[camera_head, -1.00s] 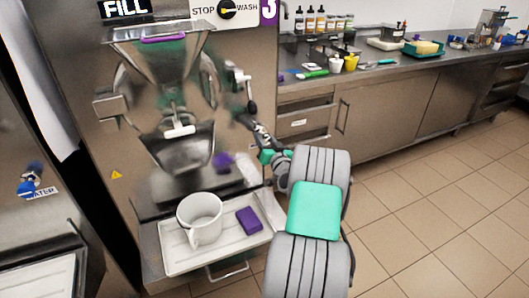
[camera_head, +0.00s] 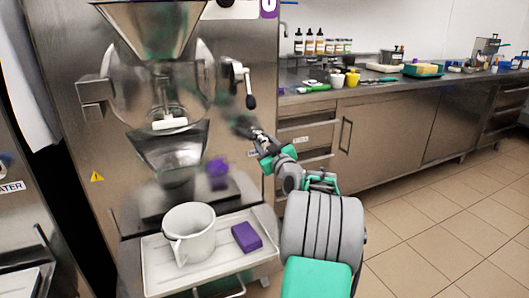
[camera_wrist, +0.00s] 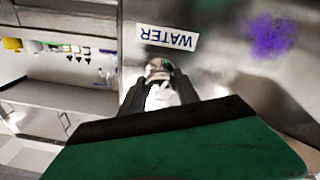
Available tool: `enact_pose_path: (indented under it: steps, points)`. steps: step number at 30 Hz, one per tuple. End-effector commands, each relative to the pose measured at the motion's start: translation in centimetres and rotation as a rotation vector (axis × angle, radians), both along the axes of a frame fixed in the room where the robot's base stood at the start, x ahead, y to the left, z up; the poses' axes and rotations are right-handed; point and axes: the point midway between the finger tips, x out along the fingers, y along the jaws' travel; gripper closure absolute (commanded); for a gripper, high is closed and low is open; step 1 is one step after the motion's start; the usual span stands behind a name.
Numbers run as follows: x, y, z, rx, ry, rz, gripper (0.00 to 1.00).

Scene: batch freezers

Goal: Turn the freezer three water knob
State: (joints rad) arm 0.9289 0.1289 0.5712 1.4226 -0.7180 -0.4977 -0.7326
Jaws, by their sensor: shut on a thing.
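Freezer three (camera_head: 100,140) is the steel machine at left centre in the head view. My gripper (camera_head: 243,127) is at the right part of its front, below the black-tipped lever. In the wrist view my gripper's fingers (camera_wrist: 160,75) are shut on a small, partly hidden knob, the water knob (camera_wrist: 157,66). An upside-down WATER label (camera_wrist: 167,38) is on the steel beside it. The fingers hide most of the knob, so its turn angle cannot be told.
A white tray (camera_head: 155,278) on the freezer front holds a white jug (camera_head: 190,235) and a purple block (camera_head: 246,237). The lever (camera_head: 250,100) hangs just above my gripper. A counter (camera_head: 380,130) runs along the right. Tiled floor (camera_head: 450,220) there is clear.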

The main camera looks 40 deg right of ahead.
Motion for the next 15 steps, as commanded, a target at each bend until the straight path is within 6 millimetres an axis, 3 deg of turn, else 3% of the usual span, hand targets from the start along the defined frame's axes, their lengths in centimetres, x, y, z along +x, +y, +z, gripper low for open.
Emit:
enact_pose_path:
  steps: [14, 15]
  points:
    - [-0.05, -0.1, -0.03, -0.013, 0.006, -0.003, 1.0]
    - [-0.05, -0.1, -0.03, -0.013, 0.006, -0.003, 0.6]
